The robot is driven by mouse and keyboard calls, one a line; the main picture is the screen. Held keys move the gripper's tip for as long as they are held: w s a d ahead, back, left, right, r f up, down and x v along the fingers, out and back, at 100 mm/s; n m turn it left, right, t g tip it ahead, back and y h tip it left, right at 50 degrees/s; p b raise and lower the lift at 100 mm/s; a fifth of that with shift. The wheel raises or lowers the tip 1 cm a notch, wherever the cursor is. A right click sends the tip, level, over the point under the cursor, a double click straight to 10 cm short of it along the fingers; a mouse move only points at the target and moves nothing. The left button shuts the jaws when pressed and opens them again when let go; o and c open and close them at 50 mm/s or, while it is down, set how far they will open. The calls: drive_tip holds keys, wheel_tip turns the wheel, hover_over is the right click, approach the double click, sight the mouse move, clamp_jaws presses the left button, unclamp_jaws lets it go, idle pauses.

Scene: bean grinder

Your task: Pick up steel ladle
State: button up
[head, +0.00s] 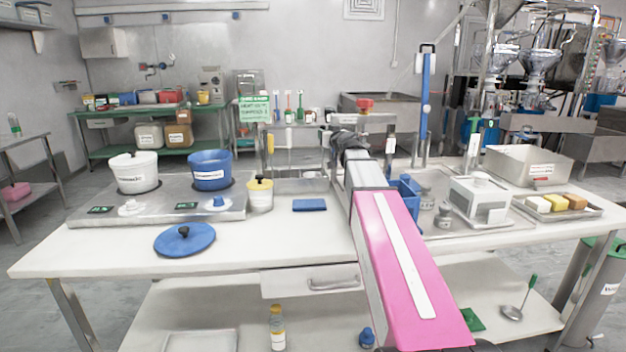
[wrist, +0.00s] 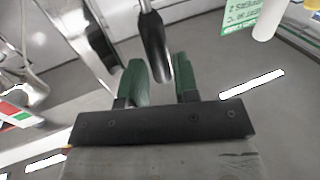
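My gripper is at the back of the worktop in the head view, largely hidden by my own pink arm. In the wrist view my gripper (wrist: 160,86) shows two green fingertips held apart. A dark, rod-like thing (wrist: 153,40) with a shiny end reaches in from the top, in line with the gap between the fingers. I cannot tell what it is or whether it lies between them.
A rail with hanging tools stands behind. A green sign (wrist: 253,14) shows in the wrist view. The front middle is clear.

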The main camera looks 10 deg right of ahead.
drive_tip(key=x, duration=0.3)
clamp_jaws()
drive_tip(key=shift+r, duration=0.15)
